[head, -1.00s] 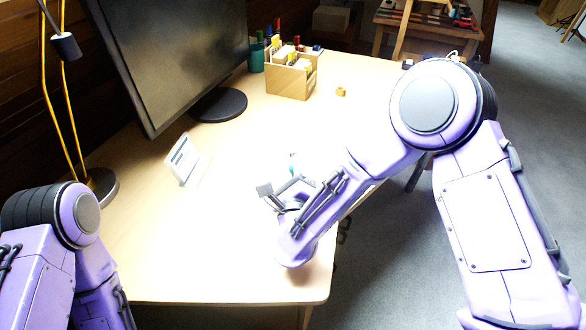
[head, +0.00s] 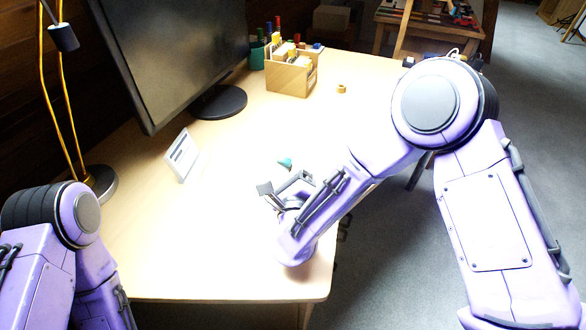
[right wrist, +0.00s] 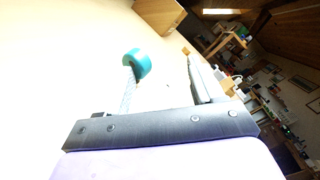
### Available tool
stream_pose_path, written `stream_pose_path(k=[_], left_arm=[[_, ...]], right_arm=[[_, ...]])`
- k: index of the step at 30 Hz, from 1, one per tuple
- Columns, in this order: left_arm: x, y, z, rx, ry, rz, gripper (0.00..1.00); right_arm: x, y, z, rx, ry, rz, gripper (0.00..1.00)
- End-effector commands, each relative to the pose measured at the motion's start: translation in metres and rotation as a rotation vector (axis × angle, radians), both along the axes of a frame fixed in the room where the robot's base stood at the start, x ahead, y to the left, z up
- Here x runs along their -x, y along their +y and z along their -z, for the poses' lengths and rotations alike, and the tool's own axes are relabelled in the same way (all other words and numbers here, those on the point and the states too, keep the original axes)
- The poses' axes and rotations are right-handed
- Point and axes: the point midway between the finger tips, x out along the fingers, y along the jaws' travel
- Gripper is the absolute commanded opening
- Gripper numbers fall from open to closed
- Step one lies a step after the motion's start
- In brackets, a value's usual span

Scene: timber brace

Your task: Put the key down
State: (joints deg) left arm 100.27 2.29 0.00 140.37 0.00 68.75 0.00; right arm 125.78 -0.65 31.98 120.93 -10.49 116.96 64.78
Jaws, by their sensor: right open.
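The key (head: 285,162) has a teal round head and shows just beyond my right gripper in the head view, over the pale desk. In the right wrist view the key (right wrist: 138,63) shows its teal head and a light grey, ridged strip that looks like its shaft, running toward the gripper. My right gripper (head: 284,184) is open, low over the desk near its right edge. One finger stands clear to the right of the key in the wrist view. I cannot tell whether the shaft touches the other finger. My left gripper is out of view.
The desk (head: 200,250) holds a monitor (head: 175,60), a small white panel (head: 181,156), a wooden organizer (head: 291,76), a tape roll (head: 341,89) and a lamp base (head: 101,184). The desk's front middle is clear. Its right edge lies close to my right arm.

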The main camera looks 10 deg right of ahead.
Motion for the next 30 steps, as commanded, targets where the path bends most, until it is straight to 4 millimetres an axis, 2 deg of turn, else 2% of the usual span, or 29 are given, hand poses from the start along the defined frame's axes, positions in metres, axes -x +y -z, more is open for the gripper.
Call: stream_pose_path(k=[2,4,5,12,18,22,30], left_arm=[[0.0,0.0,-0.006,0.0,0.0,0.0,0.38],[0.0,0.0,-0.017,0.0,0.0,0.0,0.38],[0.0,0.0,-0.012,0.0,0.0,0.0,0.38],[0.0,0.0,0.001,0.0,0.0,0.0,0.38],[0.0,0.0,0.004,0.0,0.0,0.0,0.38],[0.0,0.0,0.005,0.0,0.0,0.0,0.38],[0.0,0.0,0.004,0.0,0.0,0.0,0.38]], right_arm=[[0.003,0.0,-0.001,0.007,0.014,-0.002,0.66],[0.003,0.0,-0.013,0.008,0.013,-0.002,0.66],[0.008,0.002,-0.008,0.008,0.014,-0.005,0.66],[0.072,0.015,-0.006,0.008,0.008,-0.007,0.66],[0.109,0.022,-0.008,0.005,0.006,-0.004,0.66],[0.118,0.024,-0.009,0.004,0.005,-0.001,0.66],[0.119,0.024,-0.009,0.003,0.006,0.0,0.66]])
